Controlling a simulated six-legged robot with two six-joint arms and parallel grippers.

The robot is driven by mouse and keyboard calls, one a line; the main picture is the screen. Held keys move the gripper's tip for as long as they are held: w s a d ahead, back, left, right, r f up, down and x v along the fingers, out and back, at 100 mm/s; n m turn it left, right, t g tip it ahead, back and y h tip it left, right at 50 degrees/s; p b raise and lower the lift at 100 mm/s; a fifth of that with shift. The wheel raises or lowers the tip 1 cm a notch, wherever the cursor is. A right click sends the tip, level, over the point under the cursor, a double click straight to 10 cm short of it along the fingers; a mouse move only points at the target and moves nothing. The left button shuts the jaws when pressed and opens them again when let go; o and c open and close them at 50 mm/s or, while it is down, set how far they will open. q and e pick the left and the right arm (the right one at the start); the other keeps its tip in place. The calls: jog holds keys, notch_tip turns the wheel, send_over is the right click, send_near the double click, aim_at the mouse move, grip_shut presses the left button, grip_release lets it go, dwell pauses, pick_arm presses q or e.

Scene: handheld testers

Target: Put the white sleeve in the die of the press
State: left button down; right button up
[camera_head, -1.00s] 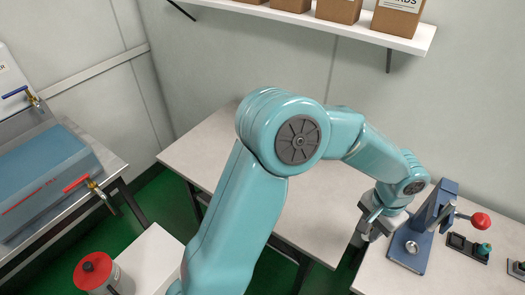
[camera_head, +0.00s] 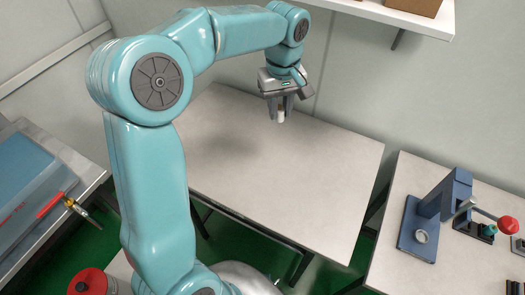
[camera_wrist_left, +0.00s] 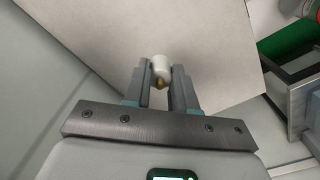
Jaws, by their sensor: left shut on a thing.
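My left gripper (camera_head: 280,108) is shut on a small white sleeve (camera_head: 281,116) and holds it above the middle table. In the left wrist view the white sleeve (camera_wrist_left: 161,64) sits between the two grey fingertips, with a brassy piece showing at its near end. The blue press (camera_head: 445,195) stands on the right-hand table, well to the right of the gripper. Its round metal die (camera_head: 421,237) is on the press base, and its lever has a red knob (camera_head: 508,225). My right gripper is not in view.
The middle table (camera_head: 320,170) is bare. A gap separates it from the right-hand table (camera_head: 400,275). Small dark fixtures (camera_head: 478,230) stand right of the press. A shelf (camera_head: 375,12) with a cardboard box is on the back wall. A red-topped container (camera_head: 92,282) is at lower left.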

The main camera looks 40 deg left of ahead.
pick_arm(q)
jog(key=b, duration=0.1)
send_over(277, 165)
notch_tip(277, 165, down, 14)
jog(key=shift+s+f, duration=0.1)
jog(key=shift+f, duration=0.15)
notch_tip(277, 165, down, 5)
jog(key=shift+f, duration=0.15)
jog(key=shift+b, duration=0.35)
jog(key=shift+f, duration=0.2)
jog(key=c, duration=0.9)
grip_release()
jog(key=shift+r, duration=0.1)
